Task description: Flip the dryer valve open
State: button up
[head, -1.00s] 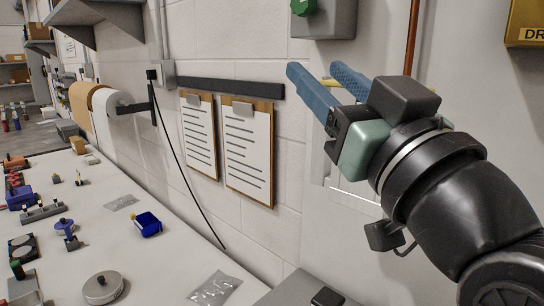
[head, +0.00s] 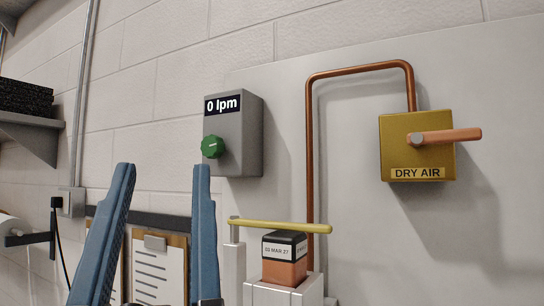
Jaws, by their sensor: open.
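A yellow-gold box labelled DRY AIR (head: 395,150) is on the wall panel at the right in the head view. Its copper-coloured lever (head: 450,136) points right, nearly level. A copper pipe (head: 310,150) joins the box from above and runs left and down. Lower down, a yellow bar (head: 280,226) lies level above an orange and black block (head: 285,268) with a date label. My gripper (head: 162,170) is at the lower left, its two blue fingers wide apart and empty. It is clear of the lever, well to its left in the picture. The wrist is out of frame.
A grey box (head: 240,135) with a green knob (head: 212,147) and a "0 lpm" display is on the wall between the gripper and the lever. Clipboards (head: 155,265) hang behind the fingers. The panel around the DRY AIR box looks clear.

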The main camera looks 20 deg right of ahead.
aim_at(416, 139)
jog(key=z, duration=1.1)
jog(key=i+l+u, duration=0.15)
jog(key=l+u, duration=0.1)
jog(key=l, duration=0.15)
